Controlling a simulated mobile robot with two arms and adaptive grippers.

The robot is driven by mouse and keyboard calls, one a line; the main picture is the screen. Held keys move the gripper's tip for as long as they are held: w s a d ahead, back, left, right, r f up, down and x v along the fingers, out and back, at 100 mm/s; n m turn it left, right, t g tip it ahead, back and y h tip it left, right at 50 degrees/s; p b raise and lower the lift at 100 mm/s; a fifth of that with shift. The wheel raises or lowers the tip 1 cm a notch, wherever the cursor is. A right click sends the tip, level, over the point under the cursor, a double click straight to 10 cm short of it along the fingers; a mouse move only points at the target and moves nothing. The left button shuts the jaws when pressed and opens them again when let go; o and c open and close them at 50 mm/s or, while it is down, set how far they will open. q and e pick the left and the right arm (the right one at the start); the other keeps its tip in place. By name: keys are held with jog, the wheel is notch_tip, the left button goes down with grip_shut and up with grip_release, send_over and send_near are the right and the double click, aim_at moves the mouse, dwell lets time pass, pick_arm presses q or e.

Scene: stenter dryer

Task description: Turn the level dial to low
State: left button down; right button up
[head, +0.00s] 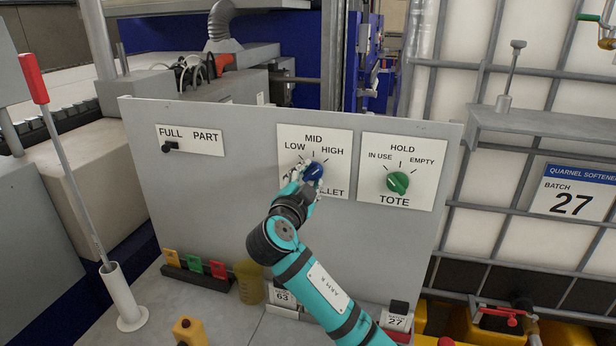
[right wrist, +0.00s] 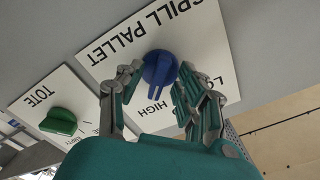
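The level dial is a round blue knob (head: 315,171) on a white plate (head: 340,141) marked LOW, MID and HIGH. It also shows in the right wrist view (right wrist: 159,68), where the plate reads SPILL PALLET upside down. Its raised bar points toward HIGH. My right gripper (right wrist: 160,72) has a finger on either side of the knob, close to its rim. I cannot tell whether the fingers touch it. In the head view my right gripper (head: 304,182) partly covers the knob and the plate's lower lettering. My left gripper is out of view.
A green TOTE dial (head: 397,183) sits on the plate to the right. A FULL/PART switch (head: 171,147) is at the panel's left. Colored tags (head: 194,264) and a yellowish container (head: 249,281) stand below. A red-topped lever (head: 66,165) rises at the left.

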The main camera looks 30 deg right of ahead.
grip_shut()
